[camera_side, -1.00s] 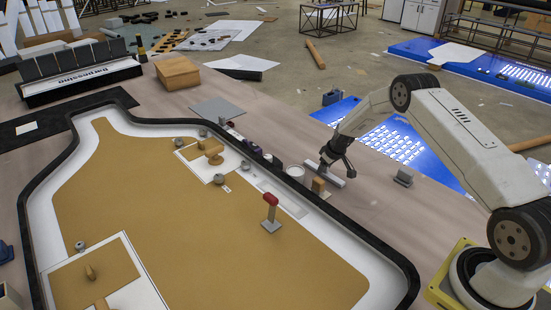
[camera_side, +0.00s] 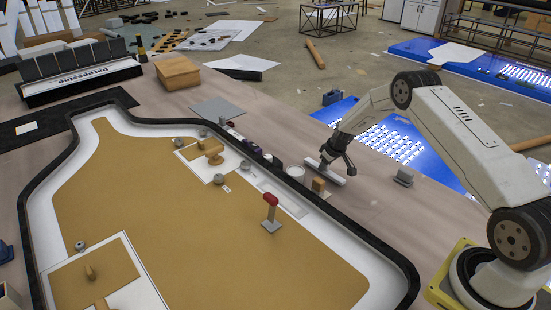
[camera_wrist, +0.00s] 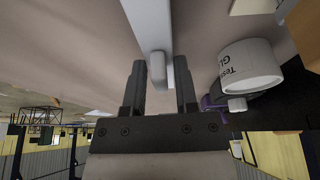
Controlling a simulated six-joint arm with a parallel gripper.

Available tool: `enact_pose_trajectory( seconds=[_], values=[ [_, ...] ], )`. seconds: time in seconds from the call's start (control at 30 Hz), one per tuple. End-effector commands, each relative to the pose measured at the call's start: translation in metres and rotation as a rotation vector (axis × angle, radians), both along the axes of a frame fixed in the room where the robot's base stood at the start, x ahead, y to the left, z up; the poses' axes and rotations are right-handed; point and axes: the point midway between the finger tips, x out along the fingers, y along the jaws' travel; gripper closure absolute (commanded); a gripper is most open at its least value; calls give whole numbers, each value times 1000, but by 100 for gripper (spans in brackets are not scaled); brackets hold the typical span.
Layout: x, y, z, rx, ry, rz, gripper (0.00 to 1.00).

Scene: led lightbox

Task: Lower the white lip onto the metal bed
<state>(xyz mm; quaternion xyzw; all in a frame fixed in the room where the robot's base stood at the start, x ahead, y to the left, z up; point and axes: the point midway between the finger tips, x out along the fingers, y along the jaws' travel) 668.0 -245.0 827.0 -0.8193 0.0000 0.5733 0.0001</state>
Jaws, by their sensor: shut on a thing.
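My gripper (camera_side: 329,163) reaches down to the wooden table near the black track edge. A long pale bar (camera_side: 332,178), which I take to be the white lip, lies at its fingertips. In the wrist view my gripper (camera_wrist: 160,72) has its two dark fingers on either side of the pale bar (camera_wrist: 148,22), with a rounded white tab (camera_wrist: 157,66) between them. The gripper is shut on this piece. The fingers hide part of it, and I cannot tell whether its underside touches anything. I cannot clearly make out the metal bed.
A tan block (camera_side: 318,186) stands just in front of the bar. A white cup (camera_side: 295,172), labelled in the wrist view (camera_wrist: 250,68), is close on the left. A red-topped post (camera_side: 270,202) stands on the track board.

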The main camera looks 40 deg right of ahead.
Motion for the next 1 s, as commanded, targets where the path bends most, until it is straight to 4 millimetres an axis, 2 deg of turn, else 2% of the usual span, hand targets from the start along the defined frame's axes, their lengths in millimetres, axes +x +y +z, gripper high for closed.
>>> enact_pose_trajectory(
  seconds=[0.53,1.0],
  values=[
    [0,0,28,-1,-2,0,100],
    [0,0,31,0,0,0,100]
  ],
)
